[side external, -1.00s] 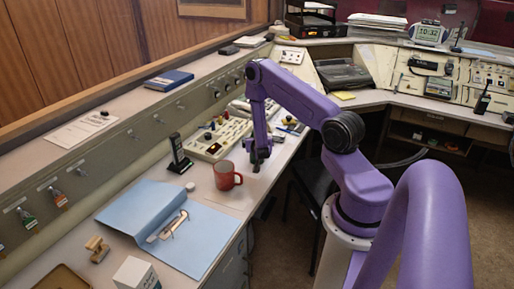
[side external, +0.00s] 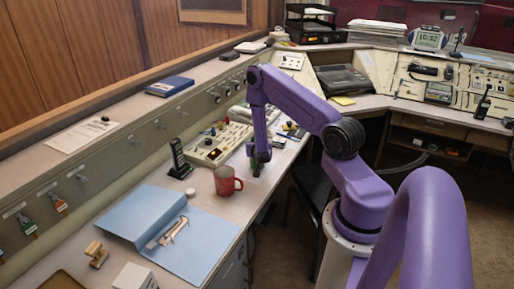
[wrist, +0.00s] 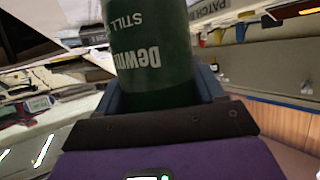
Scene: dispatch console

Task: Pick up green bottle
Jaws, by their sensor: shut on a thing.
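The green bottle (wrist: 152,55) fills the upper middle of the wrist view, between the two fingers of my gripper (wrist: 160,97). White lettering on it shows upside down. My gripper is shut on the bottle. In the side external view my gripper (side external: 259,157) is low over the desk, right of the red mug, with a little dark green of the bottle showing at the fingers. Most of the bottle is hidden there, and I cannot tell whether it touches the desk.
The red mug (side external: 227,181) stands close to the left of my gripper. A dark handset (side external: 179,160) stands upright behind the mug. A blue folder (side external: 205,240) lies open at the front. A control panel (side external: 214,149) with knobs is behind my gripper. A dark chair (side external: 312,185) is at right.

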